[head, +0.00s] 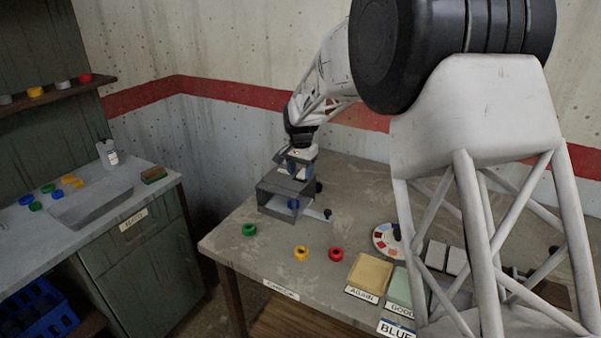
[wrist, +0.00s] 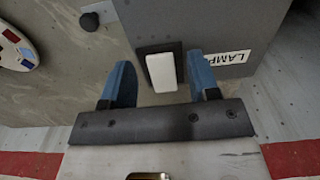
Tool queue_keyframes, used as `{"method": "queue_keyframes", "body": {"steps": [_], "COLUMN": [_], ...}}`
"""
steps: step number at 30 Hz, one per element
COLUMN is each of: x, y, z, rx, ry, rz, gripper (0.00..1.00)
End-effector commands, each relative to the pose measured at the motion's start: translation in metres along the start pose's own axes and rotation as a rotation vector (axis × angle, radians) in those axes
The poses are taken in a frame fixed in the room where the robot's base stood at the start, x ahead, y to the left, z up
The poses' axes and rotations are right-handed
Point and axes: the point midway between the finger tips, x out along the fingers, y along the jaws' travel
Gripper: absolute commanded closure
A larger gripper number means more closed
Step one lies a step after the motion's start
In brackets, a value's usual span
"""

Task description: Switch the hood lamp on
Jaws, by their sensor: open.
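The hood (head: 283,187) is a grey open-fronted box on the table in the head view. My gripper (head: 301,164) is at its top rear side, and the contact there is too small to judge. In the wrist view a white rocker switch (wrist: 161,72) sits in a black frame, beside a white label reading LAMP (wrist: 227,58). My gripper (wrist: 162,82) is open, with one blue finger on each side of the switch and nothing held. Which way the rocker is tipped, and whether the lamp is lit, I cannot tell.
A blue item (head: 293,204) shows in the hood's opening. A round palette (head: 386,241) and labelled mats, including a yellow one (head: 370,272), lie to the right. A side bench holds a grey tray (head: 92,205).

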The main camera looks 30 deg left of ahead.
Motion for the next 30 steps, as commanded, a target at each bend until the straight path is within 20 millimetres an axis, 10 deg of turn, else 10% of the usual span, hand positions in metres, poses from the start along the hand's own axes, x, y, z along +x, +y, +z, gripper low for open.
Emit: {"method": "queue_keyframes", "body": {"steps": [13, 22, 30], "x": [0.0066, 0.0066, 0.0065], "y": [0.0000, 0.0000, 0.0002], "z": [-0.0001, 0.0000, -0.0014], "rx": [0.000, 0.000, 0.003], "ry": [0.001, 0.000, -0.039], "rz": [-0.001, 0.000, 0.001], "gripper": [0.46, 0.92, 0.94]}}
